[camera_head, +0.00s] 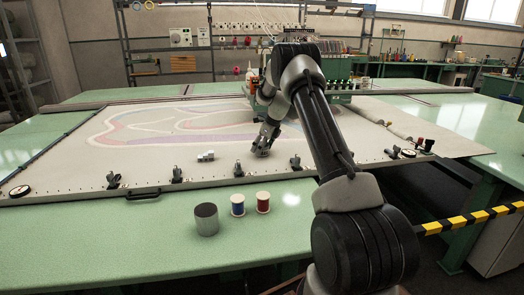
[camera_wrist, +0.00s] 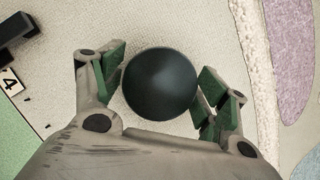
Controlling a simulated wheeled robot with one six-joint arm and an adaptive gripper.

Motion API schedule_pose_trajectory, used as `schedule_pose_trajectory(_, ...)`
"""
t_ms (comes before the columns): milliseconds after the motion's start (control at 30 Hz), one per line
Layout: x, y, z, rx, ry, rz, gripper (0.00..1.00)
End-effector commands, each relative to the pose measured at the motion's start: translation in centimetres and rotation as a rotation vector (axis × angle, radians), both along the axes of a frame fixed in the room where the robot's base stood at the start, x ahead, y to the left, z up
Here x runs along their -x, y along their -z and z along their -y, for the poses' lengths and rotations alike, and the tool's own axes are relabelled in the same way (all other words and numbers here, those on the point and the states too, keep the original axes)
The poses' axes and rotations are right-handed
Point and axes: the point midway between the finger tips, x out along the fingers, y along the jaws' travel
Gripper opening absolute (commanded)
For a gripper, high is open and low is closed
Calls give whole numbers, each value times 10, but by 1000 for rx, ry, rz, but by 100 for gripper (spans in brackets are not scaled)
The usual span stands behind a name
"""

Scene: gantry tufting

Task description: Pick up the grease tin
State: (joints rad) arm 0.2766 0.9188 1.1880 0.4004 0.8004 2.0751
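My gripper (camera_head: 263,147) is low over the pale cloth on the frame in the head view. In the wrist view, its green-padded fingers (camera_wrist: 162,85) are spread on either side of a dark, round-topped object (camera_wrist: 160,84), with a narrow gap showing at the left. This object may be the grease tin; no label shows, and its sides are hidden. In the head view it is mostly hidden by my gripper. A grey cylindrical can (camera_head: 206,220) stands upright on the green table at the front, apart from my gripper.
A blue spool (camera_head: 238,204) and a red spool (camera_head: 263,202) stand beside the can. Small white blocks (camera_head: 205,156) lie on the cloth (camera_head: 150,158) left of my gripper. Black clamps (camera_head: 177,174) line the frame's front edge. The green tufting machine (camera_head: 343,98) stands behind.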

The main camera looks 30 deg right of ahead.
Motion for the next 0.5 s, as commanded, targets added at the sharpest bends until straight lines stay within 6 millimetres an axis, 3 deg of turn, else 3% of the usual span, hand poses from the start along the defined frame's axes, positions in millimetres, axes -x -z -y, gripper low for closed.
schedule_pose_trajectory(33, 0, 0, 0, 0, 0, 0, 57)
schedule_pose_trajectory(167, 0, 0, 0, 0, 0, 0, 33)
schedule_pose_trajectory(500, -1, -8, 0, 1, 0, 3, 32)
